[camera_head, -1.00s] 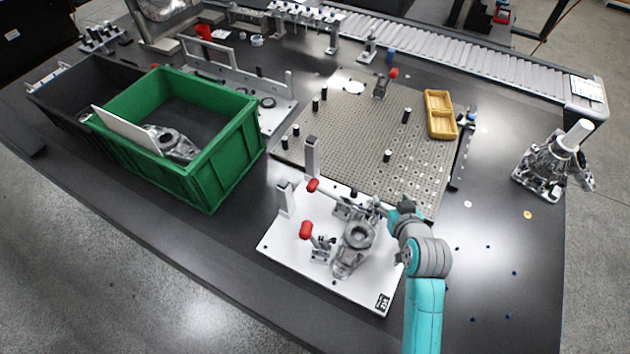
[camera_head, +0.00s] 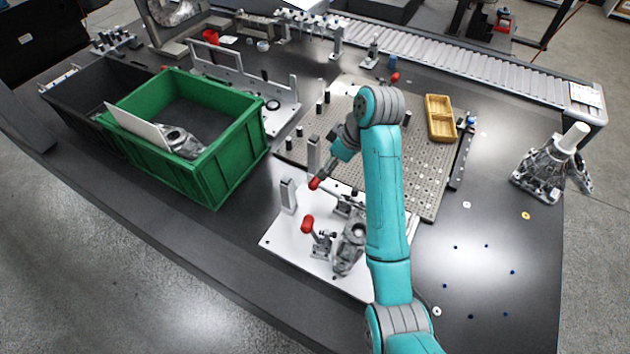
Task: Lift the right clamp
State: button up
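Two toggle clamps with red handle tips stand on a white fixture plate (camera_head: 283,241). The clamp farther back and more to the right (camera_head: 344,206) has its red tip (camera_head: 314,184) pointing left. The nearer clamp (camera_head: 321,244) has its red tip (camera_head: 307,224) standing higher, at the left. A grey metal casting (camera_head: 350,246) lies on the plate, partly hidden by my arm.
Two upright grey posts (camera_head: 288,195) rise at the plate's back left. A perforated board (camera_head: 433,180) with black pegs and a yellow tray (camera_head: 439,117) lies behind. A green crate (camera_head: 228,165) stands left.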

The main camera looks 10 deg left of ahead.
aim_at(315, 181)
jog(key=x, duration=1)
jog(key=shift+f, duration=0.3)
grip_shut()
